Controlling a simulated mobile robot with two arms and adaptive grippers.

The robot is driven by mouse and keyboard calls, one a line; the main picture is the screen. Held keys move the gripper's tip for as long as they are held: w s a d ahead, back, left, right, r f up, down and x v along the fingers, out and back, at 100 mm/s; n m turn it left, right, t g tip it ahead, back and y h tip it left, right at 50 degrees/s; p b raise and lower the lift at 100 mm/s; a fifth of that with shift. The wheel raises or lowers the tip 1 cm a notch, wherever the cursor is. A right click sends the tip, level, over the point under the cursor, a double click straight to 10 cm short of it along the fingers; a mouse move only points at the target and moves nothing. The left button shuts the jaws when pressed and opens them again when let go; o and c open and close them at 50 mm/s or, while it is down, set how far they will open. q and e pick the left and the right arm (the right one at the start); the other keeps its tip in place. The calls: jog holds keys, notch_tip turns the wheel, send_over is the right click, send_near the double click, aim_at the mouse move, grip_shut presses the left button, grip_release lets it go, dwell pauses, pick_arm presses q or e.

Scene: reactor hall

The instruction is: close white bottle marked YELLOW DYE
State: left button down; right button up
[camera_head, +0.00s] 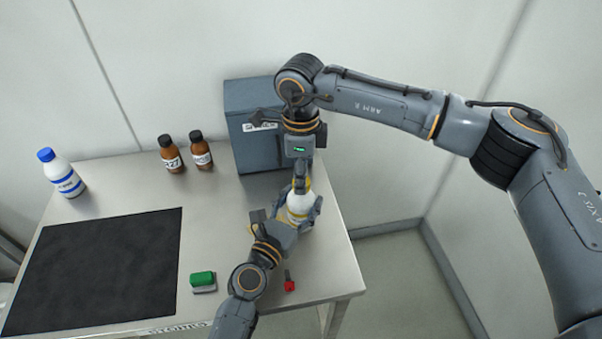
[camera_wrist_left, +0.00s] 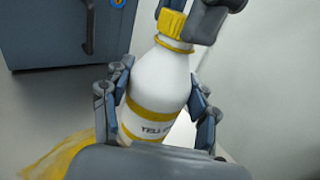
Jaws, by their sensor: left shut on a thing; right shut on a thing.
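The white bottle (camera_head: 299,203) with yellow bands stands upright near the table's right side. In the left wrist view the bottle (camera_wrist_left: 157,82) shows part of the label "YELL". My left gripper (camera_head: 297,213) is shut around its body, with fingers on both sides (camera_wrist_left: 158,105). A yellow cap (camera_wrist_left: 171,23) is at the bottle's mouth, slightly tilted in that view. My right gripper (camera_head: 301,180) comes from above and is shut on the cap. I cannot tell how tightly the cap sits on the neck.
A grey box (camera_head: 255,140) stands behind the bottle. Two brown bottles (camera_head: 171,154) and a blue-capped white bottle (camera_head: 64,175) stand further left. A black mat (camera_head: 95,265) covers the table's left. A green block (camera_head: 203,280) and a small red item (camera_head: 289,284) lie near the front edge.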

jog(key=m, duration=1.5)
jog(key=shift+m, duration=0.4)
jog(key=m, duration=0.5)
jog(key=shift+m, duration=0.4)
jog(key=m, duration=1.1)
jog(key=shift+m, duration=0.3)
jog(key=m, duration=0.5)
jog(key=shift+f, duration=0.1)
